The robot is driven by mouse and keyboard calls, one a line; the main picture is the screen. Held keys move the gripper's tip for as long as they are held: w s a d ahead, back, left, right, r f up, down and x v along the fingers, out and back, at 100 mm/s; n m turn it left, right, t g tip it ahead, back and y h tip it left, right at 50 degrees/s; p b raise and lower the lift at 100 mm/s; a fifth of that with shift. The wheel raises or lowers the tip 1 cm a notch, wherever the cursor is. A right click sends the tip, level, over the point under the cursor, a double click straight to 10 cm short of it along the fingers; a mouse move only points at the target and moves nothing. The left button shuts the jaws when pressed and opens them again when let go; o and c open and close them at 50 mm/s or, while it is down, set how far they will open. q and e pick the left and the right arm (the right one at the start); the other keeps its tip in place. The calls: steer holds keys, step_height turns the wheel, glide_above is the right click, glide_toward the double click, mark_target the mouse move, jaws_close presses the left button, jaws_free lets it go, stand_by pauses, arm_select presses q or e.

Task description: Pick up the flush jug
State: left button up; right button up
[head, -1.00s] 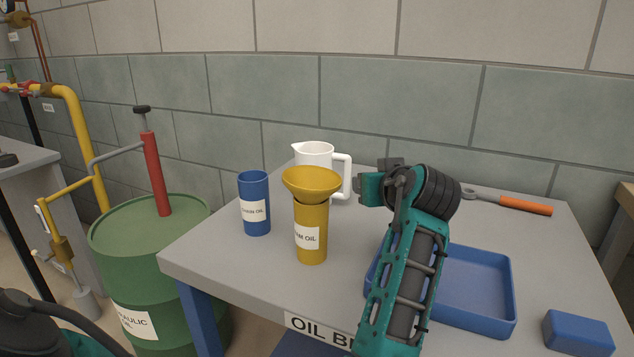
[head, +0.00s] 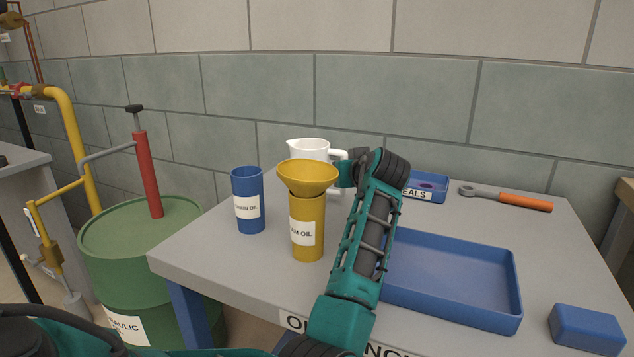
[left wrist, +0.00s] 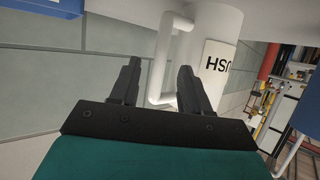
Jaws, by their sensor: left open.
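The flush jug (head: 309,150) is white, with a spout on the left and a handle on the right. It stands upright on the grey table, partly hidden by the yellow funnel and my left wrist. In the left wrist view its white body (left wrist: 194,34) and part of its label show upside down. My left gripper (left wrist: 159,66) is open, with the jug's handle (left wrist: 158,75) showing between its fingers. I cannot tell whether the fingers touch the handle. In the head view the left fingers are mostly hidden. My right gripper is not in view.
A yellow oil container (head: 307,229) with a funnel (head: 307,174) stands just in front of the jug. A blue beaker (head: 248,199) is left of it. A blue tray (head: 455,308), seals box (head: 430,187), orange-handled tool (head: 525,202) and blue block (head: 587,328) lie to the right.

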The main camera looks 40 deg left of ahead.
arm_select(q)
steer(key=shift+w+a+f, duration=0.2)
steer(key=shift+w+a, duration=0.1)
steer(key=shift+a, duration=0.05)
jaws_close()
stand_by(0.4)
